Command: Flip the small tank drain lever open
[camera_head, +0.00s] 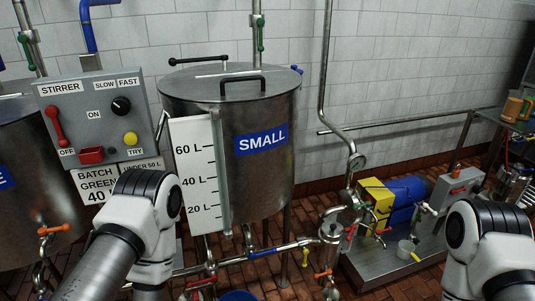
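The small tank (262,105) is a steel drum with a lid and a blue SMALL label (262,139). A pipe runs below it, with a blue-marked section (264,252). A red-orange lever (200,283) shows low on the left of this pipework, and an orange lever (323,273) shows further right. I cannot tell which lever is the small tank drain lever; part of the area under the tank is hidden by my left arm and the level gauge. My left arm shows at bottom left and my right arm at bottom right. Neither gripper is in view.
A stirrer control box (95,118) stands left of the tank. A white level gauge board (195,175) is in front of the tank. An orange lever (53,229) is under the left tank. A metal bench (385,268) with a yellow box (376,203) is at right.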

